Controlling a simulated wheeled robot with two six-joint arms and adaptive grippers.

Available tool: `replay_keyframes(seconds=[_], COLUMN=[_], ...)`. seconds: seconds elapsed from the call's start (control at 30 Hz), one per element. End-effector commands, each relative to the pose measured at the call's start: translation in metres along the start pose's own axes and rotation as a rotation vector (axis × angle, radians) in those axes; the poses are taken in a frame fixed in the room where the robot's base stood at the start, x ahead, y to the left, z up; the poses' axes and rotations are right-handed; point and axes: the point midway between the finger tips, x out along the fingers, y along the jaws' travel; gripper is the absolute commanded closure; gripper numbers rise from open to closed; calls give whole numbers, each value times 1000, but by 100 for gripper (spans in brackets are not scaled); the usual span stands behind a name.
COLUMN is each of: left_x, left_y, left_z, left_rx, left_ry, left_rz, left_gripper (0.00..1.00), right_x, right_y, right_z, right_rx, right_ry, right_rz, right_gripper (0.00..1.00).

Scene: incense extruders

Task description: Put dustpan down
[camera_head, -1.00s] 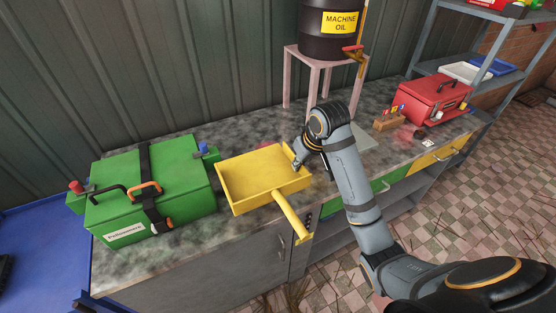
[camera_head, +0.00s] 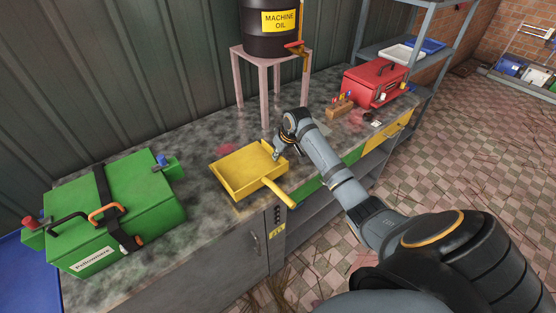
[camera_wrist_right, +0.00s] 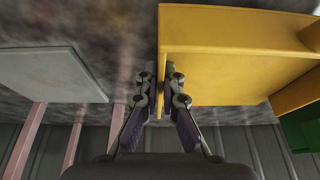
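The yellow dustpan (camera_head: 240,172) is over the bench, right of the green toolbox, with its open tray facing up. Its handle (camera_head: 279,193) points toward the bench's front edge. My right gripper (camera_head: 277,154) is at the tray's right side. In the right wrist view, the fingers (camera_wrist_right: 161,92) close on both sides of the dustpan's side wall (camera_wrist_right: 163,45). The dustpan looks low, at or near the bench top, but I cannot tell if it rests on it. My left gripper is out of view.
The bench top (camera_head: 200,205) is bare around the dustpan. A green toolbox (camera_head: 130,200) stands left, a red toolbox (camera_head: 375,82) far right. A pink stand (camera_head: 268,62) holds an oil drum (camera_head: 270,30) behind.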

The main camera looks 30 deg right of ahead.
Motion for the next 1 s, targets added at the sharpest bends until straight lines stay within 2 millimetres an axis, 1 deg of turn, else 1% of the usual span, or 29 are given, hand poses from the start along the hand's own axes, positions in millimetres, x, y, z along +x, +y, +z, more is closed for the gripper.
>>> replay_keyframes(seconds=[0.03, 0.07, 0.1, 0.2, 0.53, 0.6, 0.7, 0.73, 1.0], left_x=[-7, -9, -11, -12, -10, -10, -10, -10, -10], left_y=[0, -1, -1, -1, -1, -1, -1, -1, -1], left_z=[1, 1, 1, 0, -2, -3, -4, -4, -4], left_rx=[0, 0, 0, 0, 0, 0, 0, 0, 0], left_ry=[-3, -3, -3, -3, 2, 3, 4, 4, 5], left_rz=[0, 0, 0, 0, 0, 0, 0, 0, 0], left_gripper=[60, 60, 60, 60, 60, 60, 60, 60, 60], right_x=[6, 10, 16, 25, 29, 30, 30, 30, 29], right_y=[-1, -1, -1, -1, 0, 0, 0, 0, 0], right_z=[4, 6, 8, 11, 13, 13, 13, 13, 13], right_rx=[3, 3, 3, 1, 1, 1, 1, 1, 1], right_ry=[-5, -6, -4, -2, -1, -2, -2, -2, -2], right_rz=[-3, -3, -3, -1, 0, 0, 0, 0, 0], right_gripper=[100, 100, 100, 100, 100, 88, 75, 72, 72])
